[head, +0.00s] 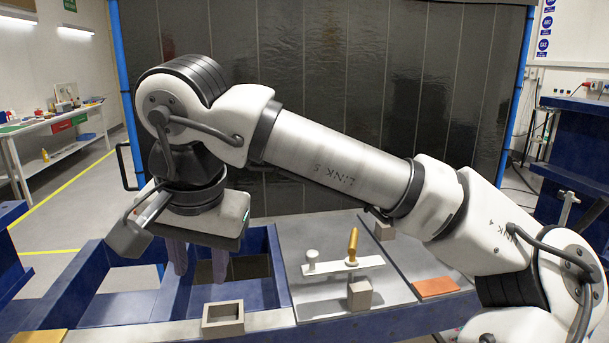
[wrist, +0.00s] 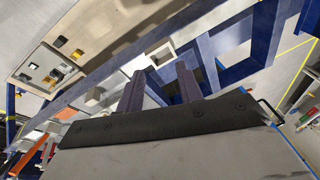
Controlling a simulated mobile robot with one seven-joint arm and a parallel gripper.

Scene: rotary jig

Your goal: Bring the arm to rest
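My arm (head: 330,165) stretches across the head view from lower right to upper left, with its wrist bent downward. My gripper (head: 198,272) points down over the blue steel frame of the bench. Its two dark fingers stand apart with nothing visible between them. In the wrist view my gripper (wrist: 161,82) also shows two separated fingers and no held object. A white bar (head: 335,269) with a white knob and a gold handle (head: 353,243) sits on the grey plate, to the right of my gripper. My forearm hides part of the bench behind it.
A hollow square block (head: 222,318) sits at the bench's front edge, below my gripper. Grey blocks (head: 360,294) and an orange plate (head: 436,287) lie to the right. A dark strip curtain (head: 345,95) hangs behind. The blue frame (head: 115,309) has open bays at left.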

